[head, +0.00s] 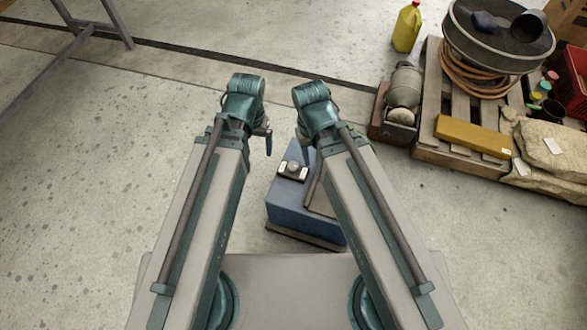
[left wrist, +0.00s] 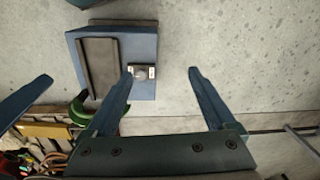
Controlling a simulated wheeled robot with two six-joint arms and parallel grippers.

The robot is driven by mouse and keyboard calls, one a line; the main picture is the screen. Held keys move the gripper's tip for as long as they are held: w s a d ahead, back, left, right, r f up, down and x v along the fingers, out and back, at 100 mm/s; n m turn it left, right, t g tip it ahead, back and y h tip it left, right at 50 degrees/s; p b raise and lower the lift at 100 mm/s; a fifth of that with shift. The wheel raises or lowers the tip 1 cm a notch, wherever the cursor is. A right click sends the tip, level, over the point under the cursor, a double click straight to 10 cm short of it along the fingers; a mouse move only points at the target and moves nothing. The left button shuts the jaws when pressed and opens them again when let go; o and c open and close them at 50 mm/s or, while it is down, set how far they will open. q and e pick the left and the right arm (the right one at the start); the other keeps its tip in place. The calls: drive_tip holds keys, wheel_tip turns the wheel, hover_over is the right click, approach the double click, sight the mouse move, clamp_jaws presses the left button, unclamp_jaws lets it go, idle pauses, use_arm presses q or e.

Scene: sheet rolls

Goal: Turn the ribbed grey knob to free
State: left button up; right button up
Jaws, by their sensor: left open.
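The ribbed grey knob (head: 293,167) sits on a dark plate with a white label on each side, on top of a blue box (head: 290,203). In the left wrist view the knob (left wrist: 140,72) appears between my open fingers, close beside the left-hand fingertip; I cannot tell the height gap. My left gripper (head: 268,143) is left of and beyond the knob in the head view; in the left wrist view it is open and empty (left wrist: 160,71). My right gripper is mostly hidden behind its arm; one blue finger (left wrist: 22,100) at the left edge seems to be its own.
A brown flat part (left wrist: 102,66) lies along the box beside the knob. A pallet (head: 440,155) with a drum, a hose, a yellow box (head: 472,136) and sacks stands at right. A yellow jug (head: 407,28) stands behind.

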use_arm(q)
drive_tip(key=w+a+f+m+b, duration=0.1)
drive_tip(key=w+a+f+b, duration=0.15)
drive_tip(key=f+b, duration=0.95)
drive_tip(key=m+b, duration=0.6)
drive_tip(key=m, duration=1.7)
hover_over(293, 165)
wheel_tip(293, 165, down, 9)
drive_tip(key=shift+s+r+h, duration=0.1)
drive_tip(key=shift+r+h, duration=0.1)
drive_tip(key=shift+h, duration=0.1)
use_arm(e)
wheel_tip(293, 165, down, 21)
drive_tip(key=shift+w+r, duration=0.2)
drive_tip(key=shift+w, duration=0.05)
use_arm(q)
drive_tip(key=shift+f, duration=0.1)
use_arm(e)
drive_tip(key=shift+d, duration=0.1)
use_arm(q)
wheel_tip(293, 165, down, 14)
drive_tip(key=b, duration=1.4)
use_arm(e)
wheel_tip(293, 165, down, 14)
drive_tip(key=shift+r, duration=0.1)
use_arm(q)
drive_tip(key=shift+r, duration=0.2)
drive_tip(key=shift+c, duration=0.3)
